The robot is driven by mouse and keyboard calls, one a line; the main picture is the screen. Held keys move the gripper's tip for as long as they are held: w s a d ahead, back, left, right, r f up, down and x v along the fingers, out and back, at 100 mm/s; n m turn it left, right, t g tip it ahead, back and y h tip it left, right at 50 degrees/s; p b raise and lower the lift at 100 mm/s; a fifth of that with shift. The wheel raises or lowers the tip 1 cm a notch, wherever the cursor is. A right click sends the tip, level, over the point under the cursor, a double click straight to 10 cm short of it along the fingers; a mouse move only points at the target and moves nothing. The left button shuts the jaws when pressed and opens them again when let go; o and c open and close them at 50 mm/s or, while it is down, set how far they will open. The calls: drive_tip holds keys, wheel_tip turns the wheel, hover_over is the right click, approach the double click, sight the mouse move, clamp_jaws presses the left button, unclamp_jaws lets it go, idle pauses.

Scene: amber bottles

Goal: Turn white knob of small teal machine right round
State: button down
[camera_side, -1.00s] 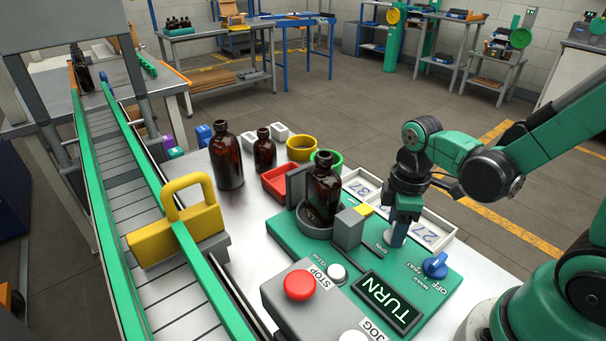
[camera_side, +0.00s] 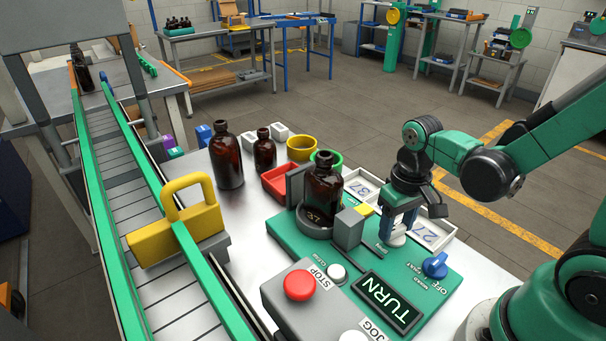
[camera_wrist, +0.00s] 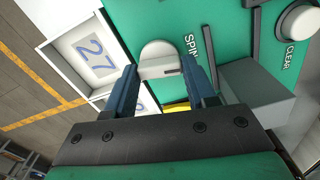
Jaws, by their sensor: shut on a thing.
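The small teal machine (camera_side: 300,243) holds an amber bottle (camera_side: 324,190) upright in a round dark seat, with pale markings on the bottle's lower front. The white knob (camera_side: 396,240) stands on the machine's right part. It also shows in the wrist view (camera_wrist: 157,50), beside the word SPIN, with a flat bar across it. My gripper (camera_side: 398,231) points down over the knob and is shut on it, one finger on each side. In the wrist view my gripper (camera_wrist: 159,70) has its fingertips at the two ends of the bar.
A blue knob (camera_side: 435,265) sits right of the white knob. A grey block (camera_side: 348,229) stands between bottle and gripper. A control box with a red STOP button (camera_side: 298,285) is in front. White numbered trays (camera_side: 447,238) lie behind. Two amber bottles (camera_side: 227,165) stand left.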

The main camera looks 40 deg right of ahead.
sight(397, 228)
drive_tip(key=m, duration=0.5)
drive_tip(key=shift+m, duration=0.3)
drive_tip(key=m, duration=0.4)
drive_tip(key=shift+s+m, duration=0.1)
drive_tip(key=shift+m, duration=0.3)
drive_tip(key=shift+c, duration=1.4)
unclamp_jaws()
drive_tip(key=shift+r, duration=2.8)
